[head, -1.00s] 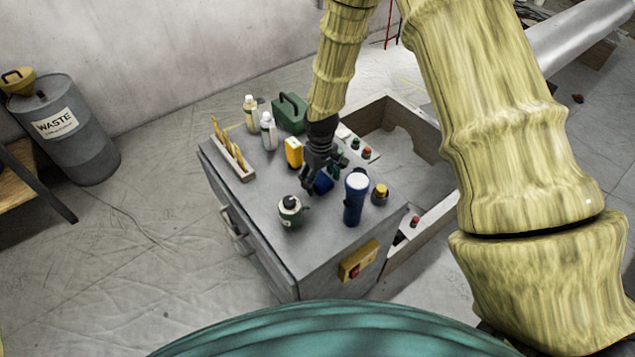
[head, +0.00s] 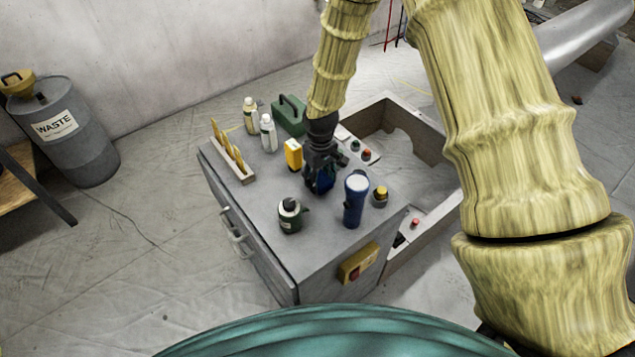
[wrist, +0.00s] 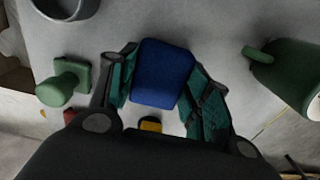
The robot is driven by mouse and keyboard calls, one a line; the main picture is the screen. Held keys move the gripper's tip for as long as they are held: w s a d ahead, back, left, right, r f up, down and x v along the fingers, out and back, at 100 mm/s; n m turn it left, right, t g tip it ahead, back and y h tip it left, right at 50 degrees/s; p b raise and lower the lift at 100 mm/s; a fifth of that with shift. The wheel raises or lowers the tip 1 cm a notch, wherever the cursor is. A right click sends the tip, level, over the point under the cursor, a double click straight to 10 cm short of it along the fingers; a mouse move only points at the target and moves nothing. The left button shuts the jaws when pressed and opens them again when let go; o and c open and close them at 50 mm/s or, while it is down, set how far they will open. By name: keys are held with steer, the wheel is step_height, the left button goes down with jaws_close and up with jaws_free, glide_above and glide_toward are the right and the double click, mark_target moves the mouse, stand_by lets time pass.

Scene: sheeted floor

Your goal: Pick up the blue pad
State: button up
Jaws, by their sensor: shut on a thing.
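The blue pad (wrist: 163,74) is a rounded dark blue block between the two fingers of my gripper (wrist: 160,85) in the wrist view. The fingers' green inner pads press on its left and right sides. In the head view my gripper (head: 320,176) points down over the grey cabinet top, and the blue pad (head: 321,183) shows partly between the dark fingers. Whether the pad touches the top or hangs just above it I cannot tell.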

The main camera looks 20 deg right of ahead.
mark_target(320, 179)
steer(key=shift+r+b, duration=0.65)
steer(key=shift+r, duration=3.7)
